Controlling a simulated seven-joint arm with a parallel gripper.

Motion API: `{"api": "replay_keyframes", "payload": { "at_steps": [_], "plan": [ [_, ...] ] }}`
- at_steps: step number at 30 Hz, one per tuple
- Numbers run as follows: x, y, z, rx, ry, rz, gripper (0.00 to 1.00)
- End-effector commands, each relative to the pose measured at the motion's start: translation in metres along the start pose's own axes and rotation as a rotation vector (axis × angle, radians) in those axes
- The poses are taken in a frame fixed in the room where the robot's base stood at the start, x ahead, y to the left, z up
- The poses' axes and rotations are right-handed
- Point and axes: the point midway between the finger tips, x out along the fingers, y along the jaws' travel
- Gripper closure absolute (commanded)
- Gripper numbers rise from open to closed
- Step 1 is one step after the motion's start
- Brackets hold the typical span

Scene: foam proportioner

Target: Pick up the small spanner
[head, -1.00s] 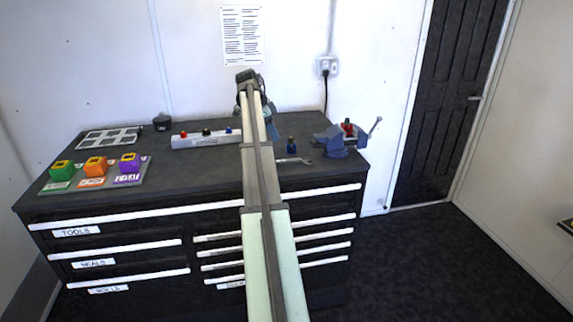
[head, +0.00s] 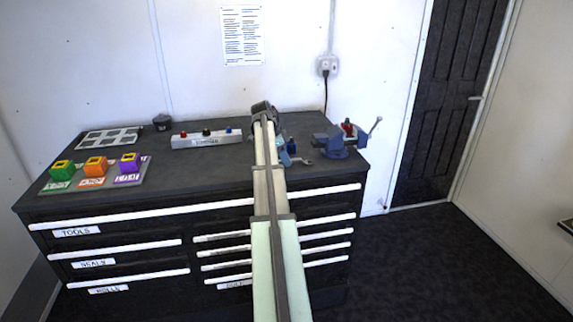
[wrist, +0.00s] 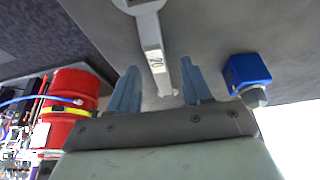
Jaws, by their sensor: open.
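A grey metal spanner (head: 303,161) lies on the dark bench top, to the right of my arm, which hides part of it. In the wrist view the spanner (wrist: 155,48) shows a pale label that appears to read 20. Its handle runs between my two blue fingers, and its wider end is at the top edge of the picture. My gripper (wrist: 160,82) is open, with a finger on each side of the handle and gaps to it. Whether the fingers are level with the spanner cannot be told. In the head view my gripper (head: 286,152) is mostly hidden behind my arm.
A small blue item (wrist: 246,75) stands close to the right finger in the wrist view. A blue vise (head: 335,140) holding something red is at the bench's right end. A white block with coloured knobs (head: 190,141) and a tray of coloured cubes (head: 140,172) lie left.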

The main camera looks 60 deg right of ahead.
Motion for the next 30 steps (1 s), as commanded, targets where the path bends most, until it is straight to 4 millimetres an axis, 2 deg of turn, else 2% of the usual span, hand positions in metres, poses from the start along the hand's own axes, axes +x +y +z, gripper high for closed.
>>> {"api": "replay_keyframes", "payload": {
  "at_steps": [3, 10, 25, 30],
  "plan": [
    [0.0094, 0.0001, 0.0003, 0.000, 0.000, 0.000, 0.51],
    [0.0100, -0.0003, 0.0002, 0.000, 0.000, 0.000, 0.52],
    [0.0100, -0.0002, 0.0003, 0.000, 0.000, 0.000, 1.00],
    [0.0103, -0.0001, 0.0005, -0.001, -0.001, 0.001, 1.00]
  ]
}}
